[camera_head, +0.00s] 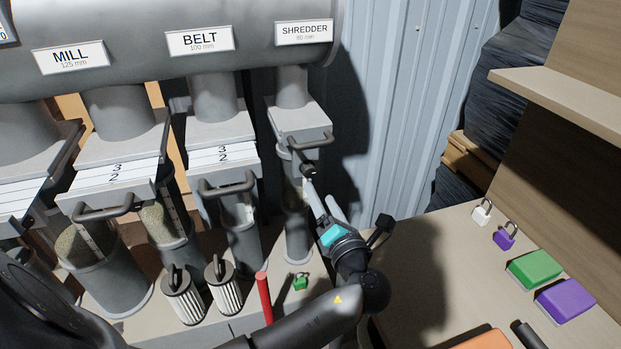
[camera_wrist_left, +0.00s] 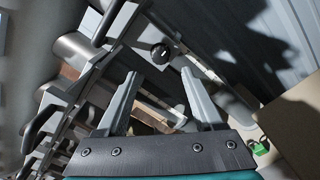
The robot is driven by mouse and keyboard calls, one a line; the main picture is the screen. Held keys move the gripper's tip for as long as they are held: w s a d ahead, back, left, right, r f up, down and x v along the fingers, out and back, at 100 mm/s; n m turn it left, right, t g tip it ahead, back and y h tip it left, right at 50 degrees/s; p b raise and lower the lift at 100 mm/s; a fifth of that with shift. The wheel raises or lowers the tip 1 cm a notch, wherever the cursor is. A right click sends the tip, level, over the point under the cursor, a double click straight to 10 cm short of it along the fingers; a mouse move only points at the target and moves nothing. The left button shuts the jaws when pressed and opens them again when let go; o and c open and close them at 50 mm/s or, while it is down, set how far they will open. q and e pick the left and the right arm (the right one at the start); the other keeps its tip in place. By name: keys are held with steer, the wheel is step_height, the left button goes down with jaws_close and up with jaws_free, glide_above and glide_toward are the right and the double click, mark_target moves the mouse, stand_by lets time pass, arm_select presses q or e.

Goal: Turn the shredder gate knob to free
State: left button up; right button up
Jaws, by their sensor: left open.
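The black round shredder gate knob (camera_head: 308,170) sits below the handle of the shredder gate (camera_head: 298,119), under the SHREDDER sign (camera_head: 304,32). The knob also shows in the left wrist view (camera_wrist_left: 160,53), with a small pale mark on its face. My left gripper (camera_head: 318,188) is open and empty, just in front of and below the knob. In the left wrist view its fingers (camera_wrist_left: 160,73) stand apart, and the knob appears centred just beyond their tips. I cannot tell whether a finger touches it. My right gripper is not in view.
The BELT gate (camera_head: 222,158) and MILL gate (camera_head: 118,176) with handles stand to the left. Striped filter cartridges (camera_head: 183,305), a red rod (camera_head: 264,298) and a green padlock (camera_head: 300,282) stand below. Padlocks and coloured boxes (camera_head: 535,268) lie on the right table.

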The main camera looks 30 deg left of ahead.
mark_target(310, 175)
arm_select(q)
steer(key=b+x, duration=0.1)
steer(key=x, duration=0.4)
steer(key=shift+w+a, duration=0.2)
steer(key=shift+a, duration=0.1)
steer(key=b+x, duration=0.1)
steer(key=x, duration=0.1)
steer(key=shift+w+a, duration=0.15)
steer(key=shift+w, duration=0.1)
steer(key=shift+w+a, duration=0.1)
steer(key=shift+a, duration=0.05)
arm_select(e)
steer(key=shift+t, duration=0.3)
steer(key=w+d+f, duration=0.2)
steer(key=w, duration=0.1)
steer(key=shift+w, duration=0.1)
arm_select(q)
steer(key=c, duration=0.4)
jaws_close()
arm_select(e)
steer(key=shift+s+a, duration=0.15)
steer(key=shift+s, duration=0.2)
